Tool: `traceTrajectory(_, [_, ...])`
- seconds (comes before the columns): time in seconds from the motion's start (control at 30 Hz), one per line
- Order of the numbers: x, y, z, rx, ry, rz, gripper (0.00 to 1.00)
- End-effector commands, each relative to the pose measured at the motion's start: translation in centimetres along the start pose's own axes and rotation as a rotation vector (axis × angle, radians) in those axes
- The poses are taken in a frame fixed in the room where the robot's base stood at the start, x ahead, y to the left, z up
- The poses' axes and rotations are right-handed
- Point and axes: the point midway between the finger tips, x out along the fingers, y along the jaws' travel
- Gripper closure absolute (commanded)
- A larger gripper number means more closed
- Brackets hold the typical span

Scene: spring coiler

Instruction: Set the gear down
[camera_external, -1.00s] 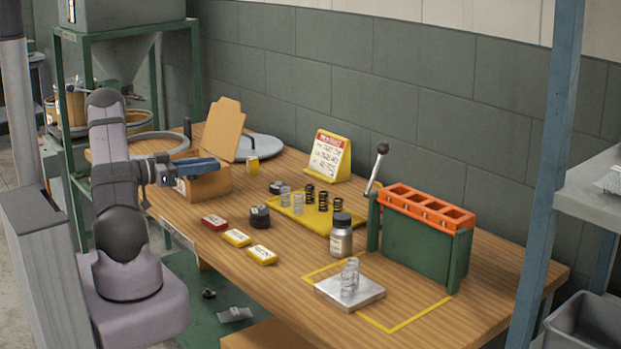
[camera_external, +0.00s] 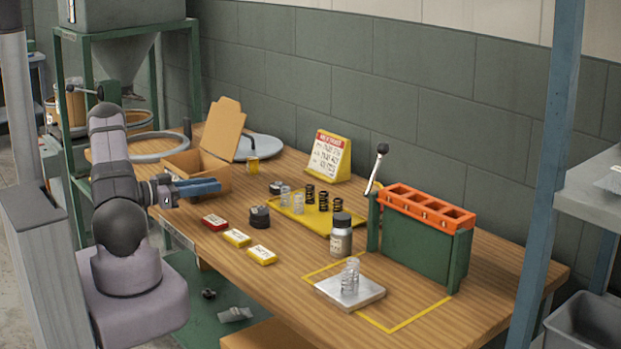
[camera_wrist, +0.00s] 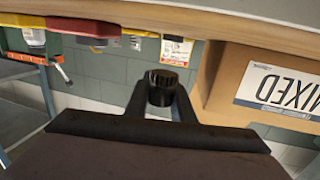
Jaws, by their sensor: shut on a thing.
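My gripper (camera_external: 208,187) is at the left edge of the workbench, in front of the open cardboard box. In the wrist view its two dark fingers are shut on a short black cylinder, the gear (camera_wrist: 161,86). The gear is held at the fingertips, clear of any surface that I can make out. In the external view I cannot pick the gear out between the blue fingers.
The cardboard box (camera_external: 212,180) is close behind my gripper; its MIXED label (camera_wrist: 283,93) fills the right of the wrist view. The yellow tray (camera_external: 313,222) holds several springs. A bottle (camera_external: 341,238) stands right of it.

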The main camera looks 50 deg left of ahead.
Motion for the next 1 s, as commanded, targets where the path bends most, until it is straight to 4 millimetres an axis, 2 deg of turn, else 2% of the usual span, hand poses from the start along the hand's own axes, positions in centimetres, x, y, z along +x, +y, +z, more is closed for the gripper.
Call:
traceTrajectory(0.37, [0.2, 0.0, 3.3, -0.001, 0.001, 0.0, 1.0])
traceTrajectory(0.87, [0.2, 0.0, 4.2, 0.0, 0.001, 0.0, 1.0])
traceTrajectory(0.9, [0.2, 0.0, 4.1, -0.001, 0.0, 0.0, 0.74])
traceTrajectory(0.97, [0.2, 0.0, 4.1, -0.001, 0.0, 0.0, 0.6])
traceTrajectory(1.0, [0.2, 0.0, 4.1, -0.001, 0.0, 0.0, 0.6])
